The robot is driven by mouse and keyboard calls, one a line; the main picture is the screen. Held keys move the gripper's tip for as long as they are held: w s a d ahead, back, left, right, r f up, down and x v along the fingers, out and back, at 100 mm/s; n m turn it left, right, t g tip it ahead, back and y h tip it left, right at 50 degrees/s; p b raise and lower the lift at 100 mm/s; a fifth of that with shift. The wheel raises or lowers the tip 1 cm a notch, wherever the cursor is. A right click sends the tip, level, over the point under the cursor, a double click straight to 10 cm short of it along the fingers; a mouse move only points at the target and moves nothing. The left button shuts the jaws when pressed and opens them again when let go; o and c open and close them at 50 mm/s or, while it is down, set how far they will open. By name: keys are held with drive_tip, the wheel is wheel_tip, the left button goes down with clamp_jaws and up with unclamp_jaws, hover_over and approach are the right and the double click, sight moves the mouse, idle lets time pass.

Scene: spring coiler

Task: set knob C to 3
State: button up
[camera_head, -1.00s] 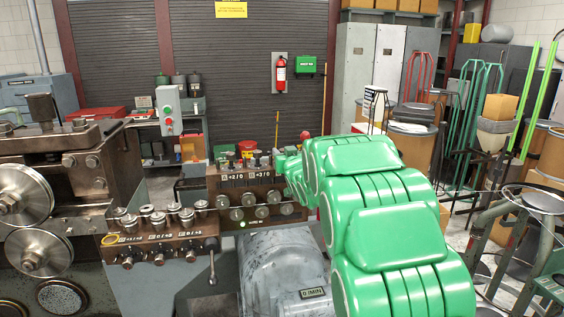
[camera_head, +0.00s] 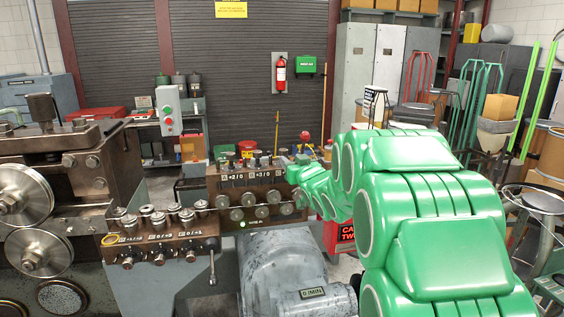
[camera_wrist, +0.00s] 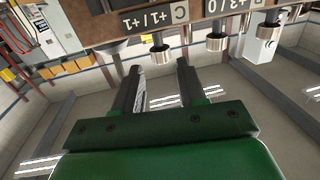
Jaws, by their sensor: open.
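Which knob belongs to C is not certain. My gripper (camera_wrist: 157,67) is open, its two fingers apart and pointing toward the knobs, with nothing between them. In the head view, my green arm reaches to the right end of the rear knob panel (camera_head: 228,190), where my gripper (camera_head: 286,163) is small and partly hidden. The arm hides the C plate there.
A grey motor housing (camera_head: 285,270) lies below the rear panel. A red box (camera_head: 337,238) is close to my arm.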

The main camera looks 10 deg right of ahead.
drive_tip(key=a+n+h, duration=0.1)
drive_tip(key=n+h, duration=0.1)
drive_tip(key=n, duration=0.8)
drive_tip(key=s+a+r+n+h, duration=0.1)
drive_tip(key=n+h, duration=0.1)
drive_tip(key=n, duration=0.9)
drive_tip(key=a+n+h, duration=0.1)
drive_tip(key=n+h, duration=0.2)
drive_tip(key=n, duration=0.7)
drive_tip(key=shift+s+a+r+n, duration=0.15)
drive_tip(key=shift+s+a+n, duration=0.1)
drive_tip(key=shift+n, duration=0.05)
idle(0.4)
